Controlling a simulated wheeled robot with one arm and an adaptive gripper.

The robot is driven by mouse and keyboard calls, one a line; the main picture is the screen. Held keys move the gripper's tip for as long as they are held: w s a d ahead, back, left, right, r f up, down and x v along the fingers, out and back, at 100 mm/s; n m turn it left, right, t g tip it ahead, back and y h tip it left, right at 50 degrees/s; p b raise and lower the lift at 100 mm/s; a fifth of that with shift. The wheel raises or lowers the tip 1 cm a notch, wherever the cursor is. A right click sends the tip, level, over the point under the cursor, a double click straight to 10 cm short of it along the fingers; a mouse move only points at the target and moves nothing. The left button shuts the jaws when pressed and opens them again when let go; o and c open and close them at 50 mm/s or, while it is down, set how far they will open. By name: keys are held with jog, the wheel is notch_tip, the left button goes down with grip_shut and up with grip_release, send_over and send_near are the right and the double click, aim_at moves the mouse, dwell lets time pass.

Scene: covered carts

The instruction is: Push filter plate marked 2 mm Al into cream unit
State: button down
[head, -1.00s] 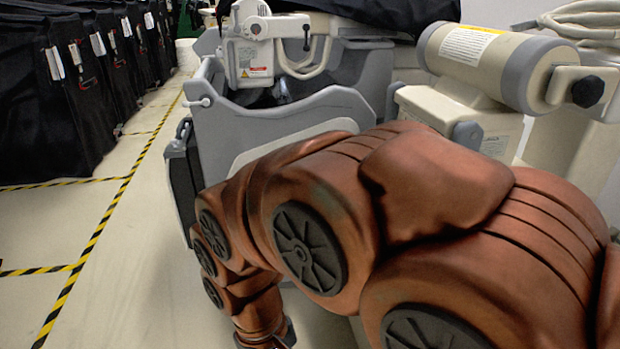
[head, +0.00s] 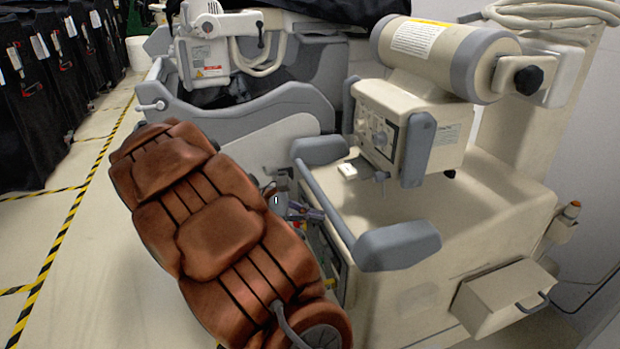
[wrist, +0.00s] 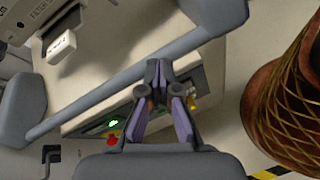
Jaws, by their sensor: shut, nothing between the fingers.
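The cream unit (head: 405,125) stands in the middle right of the head view, under a cream cylinder. A small white tab, likely the filter plate (head: 347,171), sticks out at its lower front left. In the wrist view the tab (wrist: 61,46) is at the upper left, beside small lettering on the unit (wrist: 40,28); its mark is too small to read. My gripper (head: 311,213) is low and left of the tab in the head view, near the grey handle rail. In the wrist view my gripper (wrist: 158,72) is shut and empty, apart from the tab.
The grey handle rail (head: 397,246) crosses in front of the unit and lies close to my fingers in the wrist view (wrist: 110,90). A cream drawer box (head: 503,292) juts out at lower right. Black covered carts (head: 35,110) line the left; floor between is clear.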

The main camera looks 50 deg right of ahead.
aim_at(341, 173)
jog(key=w+d+n+g+h, duration=0.1)
jog(key=w+d+n+h, duration=0.4)
jog(key=w+d, duration=0.4)
jog(key=b+x, duration=0.1)
jog(key=x, duration=0.1)
jog(key=b+x, duration=0.1)
jog(key=x, duration=0.2)
jog(key=w+d+b+x, duration=0.1)
jog(key=x, duration=0.1)
jog(key=shift+d+r, duration=0.25)
jog(key=shift+r, duration=0.15)
jog(key=shift+p+x, duration=0.85)
jog(key=shift+x, duration=1.35)
dwell(0.5)
jog(key=shift+a, duration=0.15)
jog(key=shift+p+v, duration=0.9)
jog(key=shift+v, duration=0.3)
jog(key=shift+w+a, duration=0.3)
jog(key=shift+a, duration=0.05)
jog(key=v, duration=1.1)
jog(key=shift+a, duration=0.15)
jog(key=shift+w+f, duration=0.1)
